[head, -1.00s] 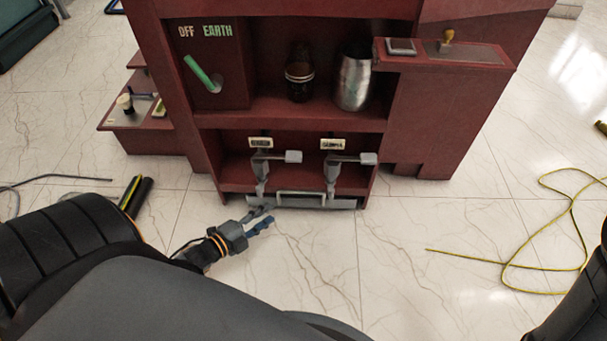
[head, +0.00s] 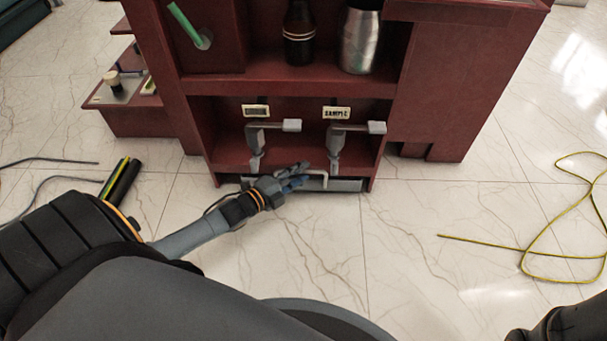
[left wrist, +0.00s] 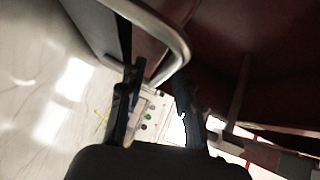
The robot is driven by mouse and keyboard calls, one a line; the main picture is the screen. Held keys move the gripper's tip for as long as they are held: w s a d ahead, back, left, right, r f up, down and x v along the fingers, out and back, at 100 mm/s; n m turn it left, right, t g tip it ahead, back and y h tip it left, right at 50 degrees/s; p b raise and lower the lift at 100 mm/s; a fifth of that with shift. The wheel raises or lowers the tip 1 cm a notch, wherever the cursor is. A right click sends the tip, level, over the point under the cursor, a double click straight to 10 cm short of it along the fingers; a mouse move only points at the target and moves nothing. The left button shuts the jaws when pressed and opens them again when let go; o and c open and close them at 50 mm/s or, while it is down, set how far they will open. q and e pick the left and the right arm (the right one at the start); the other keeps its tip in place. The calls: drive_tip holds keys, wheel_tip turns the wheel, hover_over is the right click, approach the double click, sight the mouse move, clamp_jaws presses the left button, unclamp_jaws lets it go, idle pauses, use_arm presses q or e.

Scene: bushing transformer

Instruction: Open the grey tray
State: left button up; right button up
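The grey tray (head: 346,186) sits low in the bottom of the red cabinet, its front edge just above the floor. Its light bar handle (head: 323,178) stands out in front and is partly hidden by my left gripper (head: 304,174). In the left wrist view the handle (left wrist: 177,42) curves down near the open fingers of my left gripper (left wrist: 158,95), its bend appearing between them. The fingers are apart; I cannot tell whether either touches the handle. My right gripper is not in view.
Two grey taps (head: 257,140) (head: 337,142) hang above the tray under small labels. A dark bottle (head: 299,35) and a metal jug (head: 360,40) stand on the shelf above. A yellow cable (head: 530,242) lies on the floor at right; the floor before the tray is clear.

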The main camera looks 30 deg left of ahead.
use_arm(q)
drive_tip(key=shift+w+d+f, duration=0.1)
drive_tip(key=shift+w+d, duration=0.05)
drive_tip(key=shift+w, duration=0.55)
clamp_jaws()
